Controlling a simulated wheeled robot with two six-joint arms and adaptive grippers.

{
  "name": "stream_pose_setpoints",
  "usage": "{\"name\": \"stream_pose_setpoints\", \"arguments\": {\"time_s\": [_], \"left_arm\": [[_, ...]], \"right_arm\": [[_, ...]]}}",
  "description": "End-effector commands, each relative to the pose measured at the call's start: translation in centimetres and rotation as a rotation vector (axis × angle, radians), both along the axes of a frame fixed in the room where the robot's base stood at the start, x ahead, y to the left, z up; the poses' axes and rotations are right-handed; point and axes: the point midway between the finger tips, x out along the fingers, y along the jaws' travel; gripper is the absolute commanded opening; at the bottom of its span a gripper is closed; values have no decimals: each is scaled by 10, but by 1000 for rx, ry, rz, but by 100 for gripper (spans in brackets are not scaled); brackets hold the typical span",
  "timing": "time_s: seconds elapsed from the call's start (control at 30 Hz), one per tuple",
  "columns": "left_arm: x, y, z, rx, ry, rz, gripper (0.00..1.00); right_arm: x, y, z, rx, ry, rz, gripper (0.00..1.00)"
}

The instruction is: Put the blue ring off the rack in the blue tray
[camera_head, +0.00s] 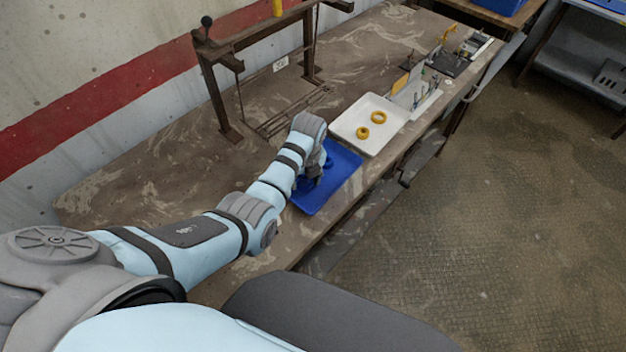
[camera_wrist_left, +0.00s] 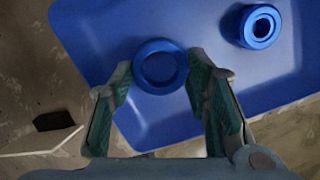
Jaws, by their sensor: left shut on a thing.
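The blue tray (camera_head: 345,178) lies on the workbench near its front edge; it also fills much of the left wrist view (camera_wrist_left: 105,50). My left gripper (camera_head: 314,172) is over the tray, partly hidden by my own wrist in the head view. In the left wrist view its fingers (camera_wrist_left: 160,80) are shut on a blue ring (camera_wrist_left: 160,46). I cannot tell whether this ring touches the tray floor. A second blue ring (camera_wrist_left: 245,27) lies in the tray, apart from the held one. The brown rack (camera_head: 215,95) stands behind. My right gripper is not in view.
A white tray (camera_head: 345,122) with two yellow rings (camera_head: 378,117) is just beyond the blue tray. Small tools and a dark block (camera_head: 450,62) are at the bench's far end. The bench left of the rack is clear.

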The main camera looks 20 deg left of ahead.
Motion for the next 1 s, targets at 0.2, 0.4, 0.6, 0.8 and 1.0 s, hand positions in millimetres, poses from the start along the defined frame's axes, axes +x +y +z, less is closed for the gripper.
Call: {"name": "stream_pose_setpoints", "arguments": {"time_s": [0.2, 0.4, 0.6, 0.8, 1.0], "left_arm": [[-3, 6, -12, -1, -1, 12, 12], [-2, 5, -14, 0, 0, 11, 45], [-2, 4, -14, 0, 0, 10, 64], [-2, 4, -13, 0, 0, 9, 64], [-3, 2, 6, 0, -3, 9, 64]], "right_arm": [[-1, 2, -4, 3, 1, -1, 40], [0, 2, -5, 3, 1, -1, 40], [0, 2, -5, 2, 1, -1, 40], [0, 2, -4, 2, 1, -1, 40], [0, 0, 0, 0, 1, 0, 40]]}}
